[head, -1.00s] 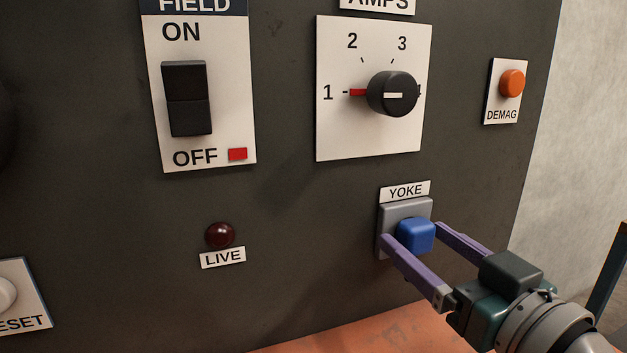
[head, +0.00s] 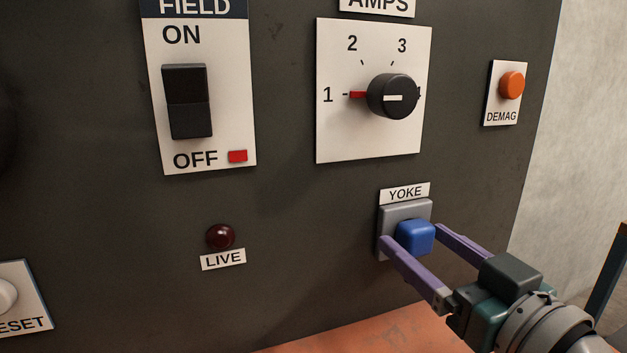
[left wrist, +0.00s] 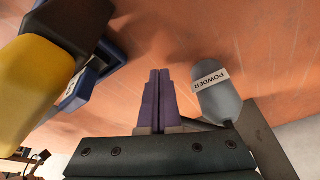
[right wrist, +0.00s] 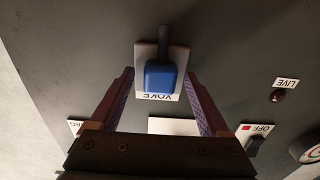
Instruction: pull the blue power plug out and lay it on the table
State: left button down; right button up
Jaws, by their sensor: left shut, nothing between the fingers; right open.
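The blue power plug (head: 416,237) sits in the grey socket (head: 388,247) under the YOKE label on the dark panel. In the right wrist view the plug (right wrist: 160,76) shows between the fingers, with a dark cord or stem (right wrist: 164,42) on it. My right gripper (head: 412,234) is open, with one purple finger on either side of the plug and a gap visible on both sides in the right wrist view. My left gripper (left wrist: 159,75) is shut and empty, above the orange tabletop (left wrist: 210,40) and out of the head view.
Above the plug are the AMPS knob (head: 392,96), the FIELD switch (head: 188,101) and the orange DEMAG button (head: 512,85). A dark red LIVE lamp (head: 220,236) is to the left. A grey POWDER bottle (left wrist: 217,95) and a yellow-and-black object (left wrist: 32,80) are near my left gripper.

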aim_at(423, 244)
pick_arm(q)
jog(key=shift+d, duration=0.1)
pick_arm(e)
grip_shut()
dwell(0.6)
pick_arm(q)
jog(key=shift+r, duration=0.1)
jog(key=shift+w+r, duration=0.1)
pick_arm(e)
jog(key=shift+s+r, duration=0.1)
jog(key=shift+s, duration=0.05)
pick_arm(q)
jog(key=shift+r+p, duration=0.1)
jog(key=shift+p, duration=0.2)
pick_arm(e)
jog(key=shift+s+d, duration=0.25)
jog(key=shift+s, duration=0.15)
pick_arm(q)
jog(key=shift+r+p, duration=0.55)
pick_arm(e)
jog(key=shift+v, duration=1.15)
pick_arm(q)
jog(key=shift+r+p, duration=0.45)
pick_arm(e)
jog(key=shift+v, duration=1.3)
